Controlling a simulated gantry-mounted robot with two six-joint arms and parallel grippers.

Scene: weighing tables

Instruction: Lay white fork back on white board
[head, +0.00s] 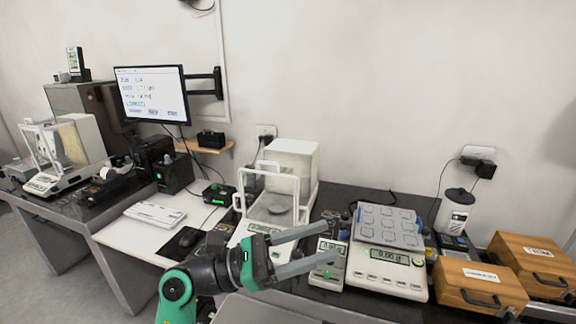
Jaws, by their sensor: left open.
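My left gripper (332,243) reaches in from the bottom and points right, with its two grey fingers apart and nothing seen between them. It shows in front of the small scale (328,270) and the glass-sided balance. I cannot make out a white fork anywhere in this view. I cannot clearly identify a white board either. A pale flat surface (250,312) shows at the bottom edge below my left arm, but I cannot tell what it is. My right gripper is not in view.
A white balance with a draft shield (291,160) stands behind my left gripper. A larger scale (388,272) carries a grey tray (385,222) with several square pads. Wooden boxes (480,285) stand at the right. A keyboard (155,214) and monitor (152,93) are at the left.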

